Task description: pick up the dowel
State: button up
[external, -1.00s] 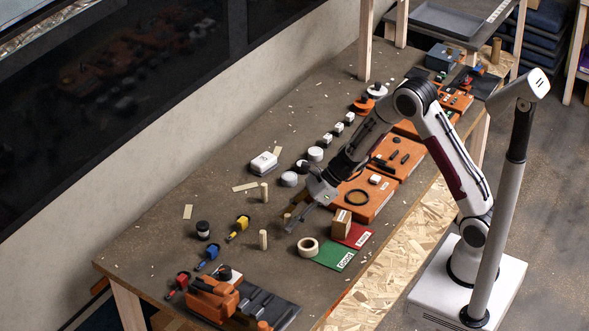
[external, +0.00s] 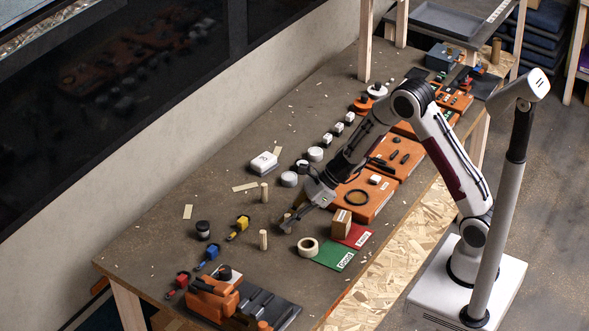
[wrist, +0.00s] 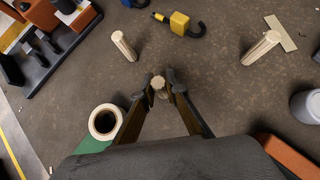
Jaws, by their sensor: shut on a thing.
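My gripper (external: 285,224) is low over the table, left of the orange trays. In the wrist view my gripper (wrist: 160,84) has its two fingertips shut on a pale wooden dowel (wrist: 159,82), seen end-on between them. In the external view the held dowel is mostly hidden by the fingers. Two more dowels stand upright and apart from the gripper: one (external: 263,240) near the tape roll, and one (external: 264,192) farther back. They also show in the wrist view, one at upper left (wrist: 123,45) and one at upper right (wrist: 261,47).
A tape roll (external: 308,247) lies close by, beside a green card (external: 334,256) and a wooden block (external: 341,221). A yellow clamp-like item (external: 239,227) lies left of the dowels. Orange trays (external: 367,200) line the right edge. The table's left part has bare room.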

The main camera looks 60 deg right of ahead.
aim_at(288, 215)
jog(key=shift+r, duration=0.1)
jog(key=shift+r, duration=4.95)
jog(key=shift+d, duration=0.1)
jog(key=shift+w+d+r, duration=0.1)
jog(key=shift+d, duration=0.1)
jog(key=s+d+r+m, duration=0.1)
jog(key=s+d+r, duration=0.7)
jog(key=d+r, duration=0.1)
jog(key=s+a+f, duration=0.1)
jog(key=s, duration=0.5)
jog(key=shift+a+f, duration=0.3)
